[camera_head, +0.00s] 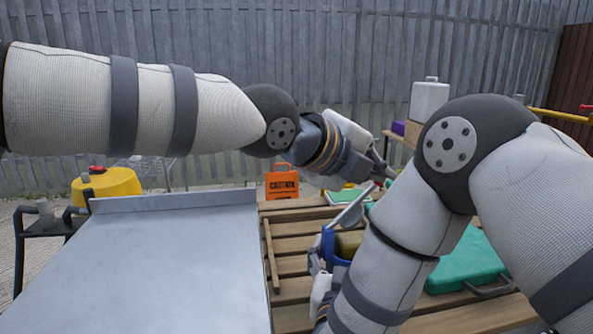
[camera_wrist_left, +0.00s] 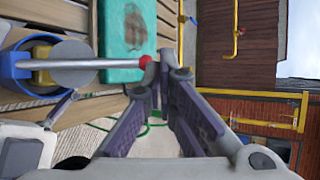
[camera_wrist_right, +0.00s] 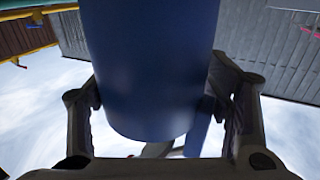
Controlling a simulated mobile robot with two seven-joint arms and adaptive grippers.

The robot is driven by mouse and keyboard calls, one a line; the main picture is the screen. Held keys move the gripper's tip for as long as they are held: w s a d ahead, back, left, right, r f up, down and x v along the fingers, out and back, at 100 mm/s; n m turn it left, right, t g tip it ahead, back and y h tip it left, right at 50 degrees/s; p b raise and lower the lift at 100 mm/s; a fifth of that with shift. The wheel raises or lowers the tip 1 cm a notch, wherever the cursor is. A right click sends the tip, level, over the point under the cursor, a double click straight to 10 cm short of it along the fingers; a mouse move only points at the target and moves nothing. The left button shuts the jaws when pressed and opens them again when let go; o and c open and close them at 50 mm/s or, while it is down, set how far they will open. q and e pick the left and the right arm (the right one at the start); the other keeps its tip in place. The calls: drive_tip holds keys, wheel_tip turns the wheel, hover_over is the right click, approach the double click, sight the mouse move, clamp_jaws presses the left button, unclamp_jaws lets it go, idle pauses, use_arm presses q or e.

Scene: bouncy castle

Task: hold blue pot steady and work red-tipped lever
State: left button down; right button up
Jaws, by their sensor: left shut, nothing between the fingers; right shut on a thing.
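The blue pot (camera_head: 328,246) is on the slatted wooden surface, partly hidden by my right arm. Its lever (camera_head: 352,210) is a grey metal rod rising from the pot. In the left wrist view the lever (camera_wrist_left: 105,63) ends in a red tip (camera_wrist_left: 146,61), right beside my left fingertips. My left gripper (camera_wrist_left: 166,66) is shut and empty; whether it touches the tip is unclear. It also shows in the head view (camera_head: 385,172). My right gripper (camera_wrist_right: 158,92) is shut on the pot (camera_wrist_right: 150,60), a finger on each side.
A teal case (camera_head: 462,265) lies right of the pot, partly behind my right arm. An orange caution box (camera_head: 281,184) stands at the back. A bare grey metal table (camera_head: 160,265) fills the left. A white canister (camera_head: 429,99) stands at the back right.

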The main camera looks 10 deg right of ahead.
use_arm(q)
drive_tip(key=d+f, duration=0.5)
drive_tip(key=f, duration=0.1)
drive_tip(key=shift+f, duration=0.35)
drive_tip(key=shift+s, duration=0.1)
idle(1.2)
drive_tip(key=s+a+r, duration=0.4)
drive_tip(key=s+r, duration=0.2)
drive_tip(key=r, duration=0.6)
drive_tip(key=shift+a, duration=0.15)
idle(0.3)
use_arm(e)
drive_tip(key=o, duration=1.8)
drive_tip(key=shift+c, duration=0.2)
